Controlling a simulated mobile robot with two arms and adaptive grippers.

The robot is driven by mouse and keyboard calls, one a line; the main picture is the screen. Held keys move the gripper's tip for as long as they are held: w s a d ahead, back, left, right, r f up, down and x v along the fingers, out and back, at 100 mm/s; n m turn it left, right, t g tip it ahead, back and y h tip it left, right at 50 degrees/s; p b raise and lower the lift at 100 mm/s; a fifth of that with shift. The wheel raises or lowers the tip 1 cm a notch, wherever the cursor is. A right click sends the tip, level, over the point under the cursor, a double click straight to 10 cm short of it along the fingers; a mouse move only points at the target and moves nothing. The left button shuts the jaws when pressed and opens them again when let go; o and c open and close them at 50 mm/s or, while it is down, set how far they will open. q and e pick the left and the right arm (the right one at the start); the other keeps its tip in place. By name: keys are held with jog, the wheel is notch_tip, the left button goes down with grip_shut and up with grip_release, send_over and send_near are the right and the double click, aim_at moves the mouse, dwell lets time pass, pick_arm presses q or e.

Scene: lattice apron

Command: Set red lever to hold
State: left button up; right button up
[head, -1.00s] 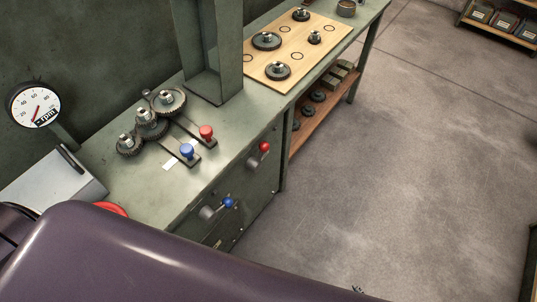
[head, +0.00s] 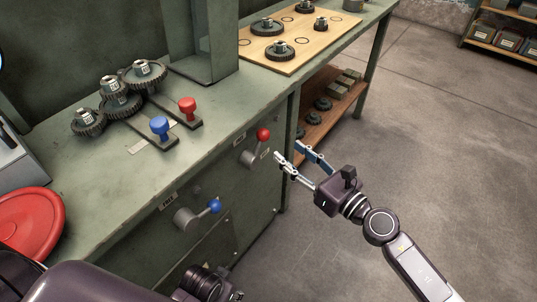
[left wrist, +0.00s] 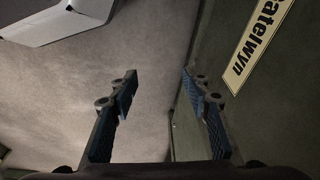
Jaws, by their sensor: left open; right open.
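The red lever (head: 263,134) is on the front panel of the green bench. Its red ball knob points up and slightly right from a grey hub. Small pale labels (head: 265,153) sit beside it, too small to read. My right gripper (head: 287,150) is open and empty, just right of the red lever in the head view, fingertips toward the panel; I see no contact. My left gripper is partly seen low in the head view (head: 208,284). In the left wrist view its fingers (left wrist: 160,78) are apart with nothing between them.
A blue lever (head: 214,206) is lower left on the panel. On the bench top are a blue knob (head: 160,126), a red knob (head: 187,106), meshed gears (head: 122,103) and a red disc (head: 30,222). A gear board (head: 285,38) lies farther back. Floor (head: 440,150) at right is clear.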

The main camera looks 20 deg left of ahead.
aim_at(268, 139)
jog(key=shift+n+g, duration=0.3)
jog(key=shift+n, duration=0.3)
jog(key=x, duration=0.4)
jog(key=s+x, duration=0.1)
jog(key=x, duration=0.2)
jog(key=shift+a+r, duration=0.25)
jog(key=shift+r, duration=0.1)
pick_arm(q)
jog(key=shift+w+r, duration=0.2)
jog(key=shift+r, duration=0.55)
pick_arm(e)
jog(key=shift+w+a, duration=0.3)
jog(key=shift+a, duration=0.15)
grip_shut()
